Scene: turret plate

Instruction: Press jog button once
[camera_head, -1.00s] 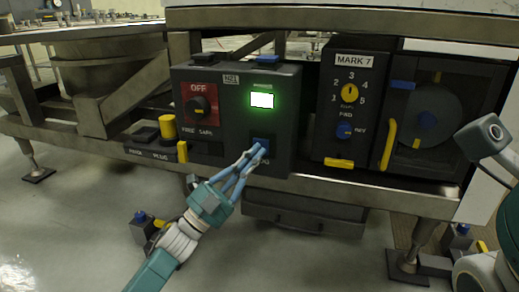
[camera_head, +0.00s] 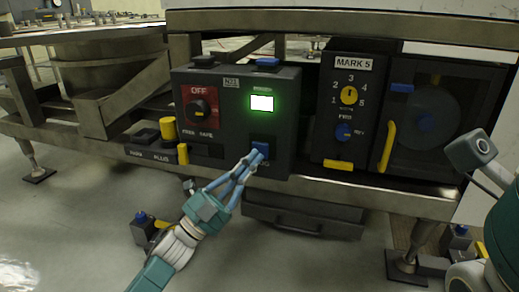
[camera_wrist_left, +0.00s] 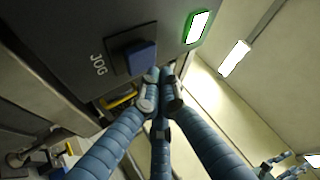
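The jog button (camera_head: 260,149) is a blue square on the lower front of the dark control box (camera_head: 215,95). In the left wrist view the button (camera_wrist_left: 140,57) stands out from its dark square mount beside the word JOG. My left gripper (camera_head: 252,157) has its blue fingers drawn together, with nothing between them. In the left wrist view its tips (camera_wrist_left: 160,76) sit just off the button's lower edge; I cannot tell if they touch it. The head view shows the tips partly covering the JOG label.
The box also bears a red OFF selector (camera_head: 200,108) and a lit green display (camera_head: 262,103). To the right stand the MARK 5 panel (camera_head: 350,105) with dials and a yellow-handled door (camera_head: 428,115). A metal rail (camera_head: 320,187) runs below.

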